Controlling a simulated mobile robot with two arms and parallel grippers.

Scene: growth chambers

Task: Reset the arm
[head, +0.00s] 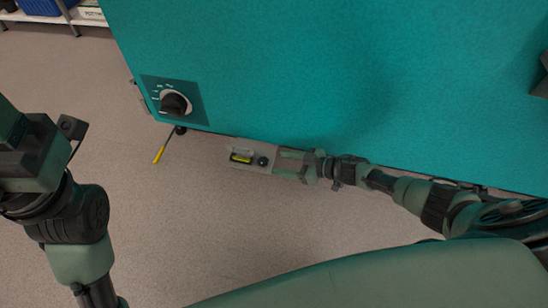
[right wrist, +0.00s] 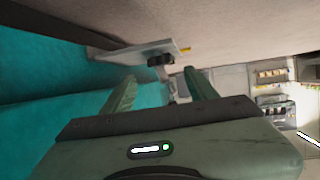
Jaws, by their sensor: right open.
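My right gripper (head: 280,163) is low in front of the teal chamber (head: 330,70), pointing left in the head view. In the right wrist view its two green fingers (right wrist: 160,85) stand apart, with nothing seen clamped between them. A pale grey plate (head: 240,148) with a yellow-green strip and a small black round part shows just beyond the fingertips in the head view; I cannot tell whether they touch it. My left gripper (head: 45,150) is at the left edge of the head view, clear of the chamber; its fingertips are not clear.
A black dial (head: 173,104) sits near the chamber's lower left corner. Below it a yellow-handled lever (head: 160,155) sticks out. A white shelf (head: 88,21) with a blue bin (head: 42,6) stands far left. The floor (head: 190,220) between my arms is clear.

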